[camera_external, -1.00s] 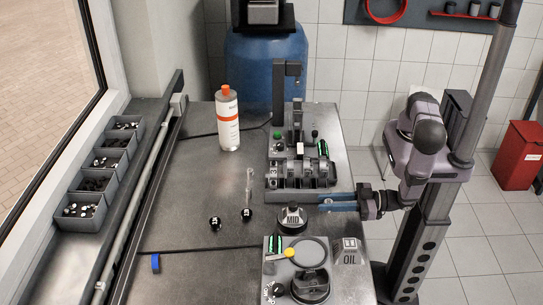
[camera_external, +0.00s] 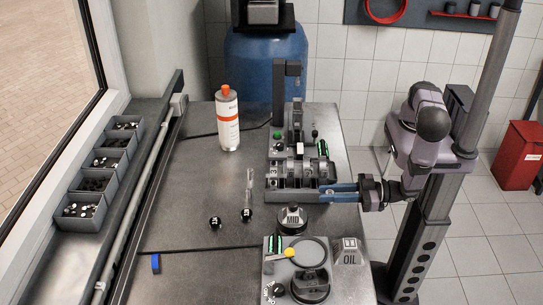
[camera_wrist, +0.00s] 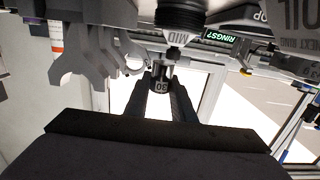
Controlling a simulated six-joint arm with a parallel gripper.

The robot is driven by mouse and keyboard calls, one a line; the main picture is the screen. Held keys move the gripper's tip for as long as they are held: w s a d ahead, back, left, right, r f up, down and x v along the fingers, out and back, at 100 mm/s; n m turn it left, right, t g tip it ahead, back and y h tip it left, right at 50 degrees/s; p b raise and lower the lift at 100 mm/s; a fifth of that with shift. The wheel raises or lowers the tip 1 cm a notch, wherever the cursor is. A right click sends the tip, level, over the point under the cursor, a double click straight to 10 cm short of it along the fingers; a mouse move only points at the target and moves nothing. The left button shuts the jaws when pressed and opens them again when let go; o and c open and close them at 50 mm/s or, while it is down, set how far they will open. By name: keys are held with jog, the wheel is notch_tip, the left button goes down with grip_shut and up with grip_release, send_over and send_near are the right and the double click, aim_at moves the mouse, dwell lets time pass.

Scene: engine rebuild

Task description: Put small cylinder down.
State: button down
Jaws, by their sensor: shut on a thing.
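My gripper (camera_external: 324,195) is at the right edge of the metal table, with its blue fingers pointing left at the near right end of the grey engine block (camera_external: 285,196). The external view does not show the held cylinder clearly. A dark round part marked MID (camera_external: 291,219) stands on the table just in front of the block, apart from my fingers; it also shows in the wrist view (camera_wrist: 180,22).
Two small black labelled parts (camera_external: 214,223) and (camera_external: 246,214) stand on the table's middle. A white bottle (camera_external: 228,125) stands behind them. A grey tray (camera_external: 281,292) and the OIL piece (camera_external: 348,251) are at the front. The table's left part is mostly clear.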

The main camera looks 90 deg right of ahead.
aim_at(326, 220)
jog(key=shift+r+p, duration=0.35)
jog(key=shift+r, duration=0.45)
jog(key=shift+f, duration=0.15)
notch_tip(326, 220, down, 10)
jog(key=b, duration=0.8)
jog(key=shift+r, duration=0.25)
jog(key=shift+f, duration=0.1)
jog(key=shift+f, duration=0.15)
jog(key=c, duration=1.5)
grip_release()
